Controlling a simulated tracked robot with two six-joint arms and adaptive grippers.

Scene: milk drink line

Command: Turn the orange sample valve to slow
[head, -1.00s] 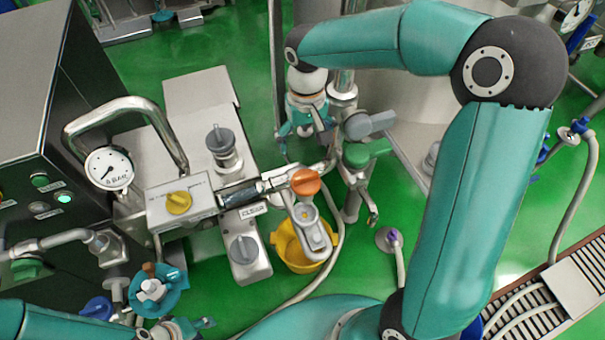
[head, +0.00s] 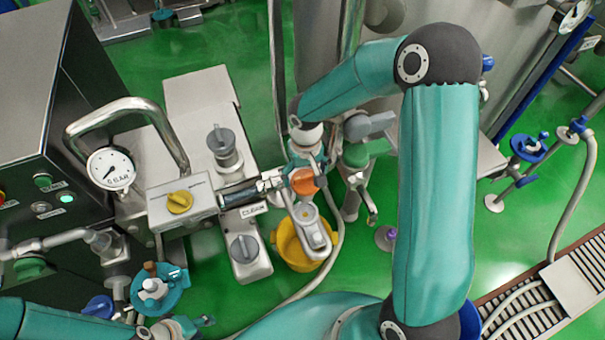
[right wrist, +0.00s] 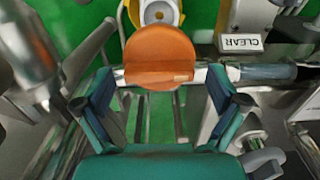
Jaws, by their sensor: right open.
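The orange sample valve (head: 305,182) is a rounded knob on the metal pipe near the middle of the head view. It fills the upper middle of the right wrist view (right wrist: 158,58). My right gripper (head: 303,168) is open at the far side of the knob. In the right wrist view its two fingers (right wrist: 161,88) stand left and right of the knob's lower part, with gaps visible; I cannot tell whether they touch it. My left gripper (head: 190,325) is low at the left, away from the valve; its finger opening is unclear. No "slow" mark is readable.
A yellow bucket (head: 283,250) stands below the valve. A CLEAR label (head: 254,210) sits left of it, with a yellow knob (head: 180,201) and pressure gauge (head: 111,168) further left. Grey-green fittings (head: 357,155) stand close on the right.

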